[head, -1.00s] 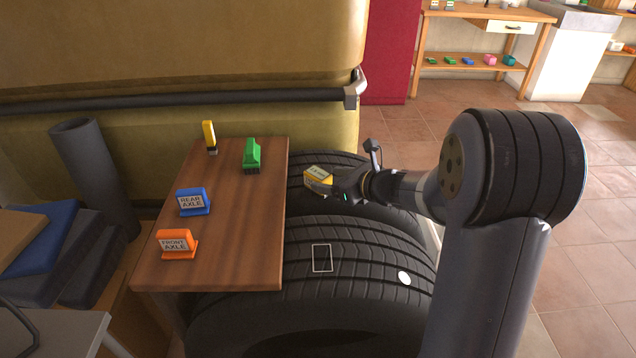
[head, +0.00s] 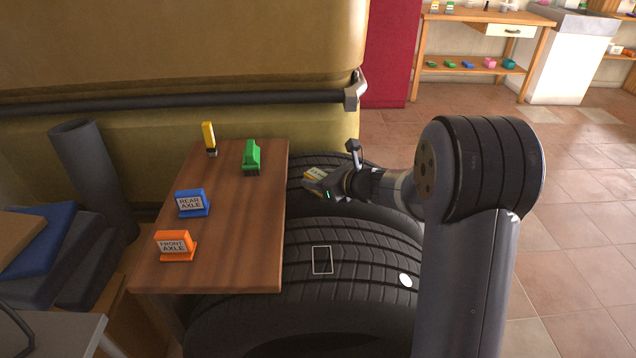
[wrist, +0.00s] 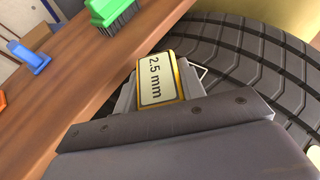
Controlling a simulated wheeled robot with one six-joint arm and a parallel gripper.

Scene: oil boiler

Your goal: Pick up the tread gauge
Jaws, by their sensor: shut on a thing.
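The tread gauge (head: 314,175) is a small yellow block with a pale face. In the wrist view its label (wrist: 158,80) reads "2.5 mm". My gripper (head: 324,182) is shut on it, over the far tyre, just right of the table's edge. The wrist view shows the gauge between the jaws (wrist: 160,85), in front of the tyre tread. A white outline on that tyre shows partly beside the gauge. I cannot tell whether the gauge touches the tyre.
The wooden table (head: 235,245) holds a green brush (head: 252,156), a yellow upright tool (head: 209,138), a blue "REAR AXLE" sign (head: 191,203) and an orange "FRONT AXLE" sign (head: 175,245). The near tyre (head: 370,250) bears a white outline and a white spot. Tiled floor lies open at right.

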